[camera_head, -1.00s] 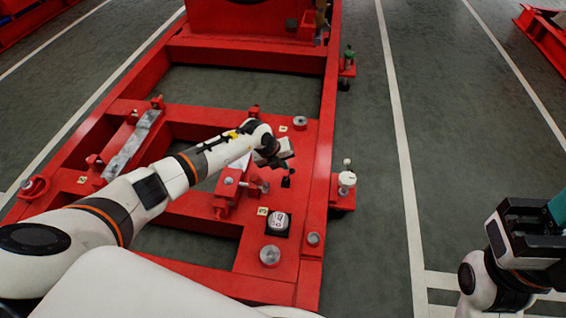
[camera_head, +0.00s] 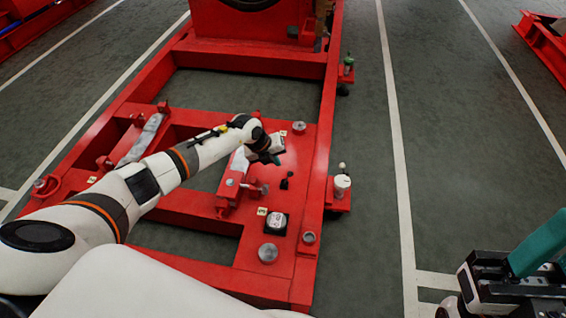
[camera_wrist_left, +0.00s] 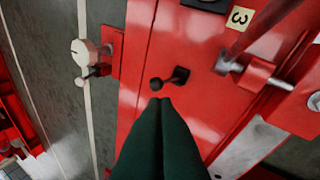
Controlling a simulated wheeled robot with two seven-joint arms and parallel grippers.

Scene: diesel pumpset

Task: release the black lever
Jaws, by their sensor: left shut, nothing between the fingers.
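The small black lever (camera_head: 287,180) stands on the red frame, right of a red clamp, in the head view. In the left wrist view the black lever (camera_wrist_left: 179,76) shows a round knob pointing toward the left of the picture. My left gripper (camera_head: 276,158) is just beyond the lever in the head view, apart from it. In the left wrist view the dark green fingers (camera_wrist_left: 160,103) are pressed together and empty, their tips just below the knob. My right gripper (camera_head: 545,240) shows a teal finger at the lower right; its fingertips are cut off or unclear.
A red clamp with a screw (camera_head: 232,184) is left of the lever. A round gauge (camera_head: 277,222) sits nearer to me. A white-capped fitting (camera_head: 342,184) stands on a side bracket. Open floor (camera_head: 440,140) lies to the right.

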